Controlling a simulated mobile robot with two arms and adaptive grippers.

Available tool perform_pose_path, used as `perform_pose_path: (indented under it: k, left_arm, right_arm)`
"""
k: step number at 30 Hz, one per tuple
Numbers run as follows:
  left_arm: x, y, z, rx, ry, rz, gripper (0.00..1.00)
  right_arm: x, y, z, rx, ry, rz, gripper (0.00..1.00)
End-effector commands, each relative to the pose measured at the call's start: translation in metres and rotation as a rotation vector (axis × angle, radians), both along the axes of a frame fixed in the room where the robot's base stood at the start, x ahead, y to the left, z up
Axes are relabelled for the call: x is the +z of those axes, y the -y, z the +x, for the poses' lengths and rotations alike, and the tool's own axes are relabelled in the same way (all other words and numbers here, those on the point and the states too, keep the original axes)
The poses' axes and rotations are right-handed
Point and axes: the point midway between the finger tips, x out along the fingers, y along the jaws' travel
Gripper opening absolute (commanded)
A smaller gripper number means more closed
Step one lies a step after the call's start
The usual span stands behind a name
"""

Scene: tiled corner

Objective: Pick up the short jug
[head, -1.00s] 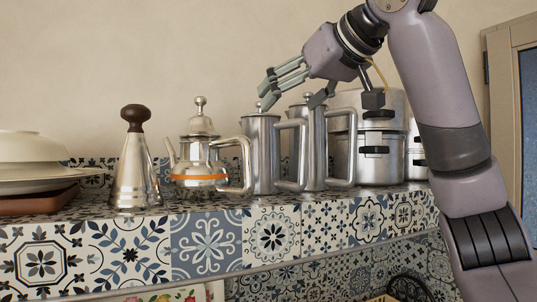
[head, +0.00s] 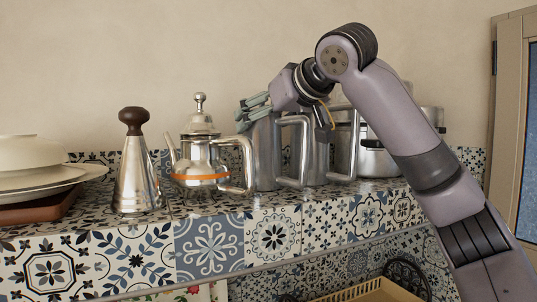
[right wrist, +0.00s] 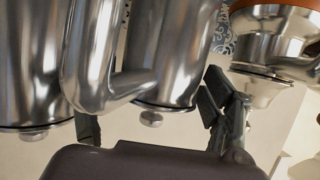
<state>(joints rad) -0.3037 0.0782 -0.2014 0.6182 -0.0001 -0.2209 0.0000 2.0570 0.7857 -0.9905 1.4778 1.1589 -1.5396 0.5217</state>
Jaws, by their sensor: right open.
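Two steel jugs with big loop handles stand side by side on the tiled shelf. The left jug (head: 266,155) looks slightly the shorter; its top is partly hidden by my right gripper (head: 290,112). The taller-looking jug (head: 316,155) stands just right of it. My right gripper is open above the left jug, its fingers spread on either side of the jug's top and handle. In the right wrist view, which looks upside down, the left jug (right wrist: 172,45) and its handle lie between the open fingers (right wrist: 156,118). Contact cannot be told. My left gripper is out of view.
A steel teapot with an orange band (head: 200,155) stands close on the left, then a cone-shaped steel vessel (head: 137,180) and stacked white dishes (head: 35,178). Steel pots (head: 375,158) stand on the right.

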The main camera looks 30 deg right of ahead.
Motion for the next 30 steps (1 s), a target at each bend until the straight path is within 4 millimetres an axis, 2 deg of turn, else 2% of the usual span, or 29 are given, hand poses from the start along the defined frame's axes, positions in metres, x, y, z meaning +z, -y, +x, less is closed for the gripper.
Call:
perform_pose_path:
  k: [2,30]
  left_arm:
    - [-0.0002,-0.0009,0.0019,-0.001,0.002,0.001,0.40]
    - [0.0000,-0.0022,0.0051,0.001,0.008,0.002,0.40]
  right_arm:
    - [0.0002,-0.0002,-0.0004,0.000,0.001,0.000,0.75]
    - [0.0003,-0.0003,-0.0004,0.001,0.000,0.000,0.12]
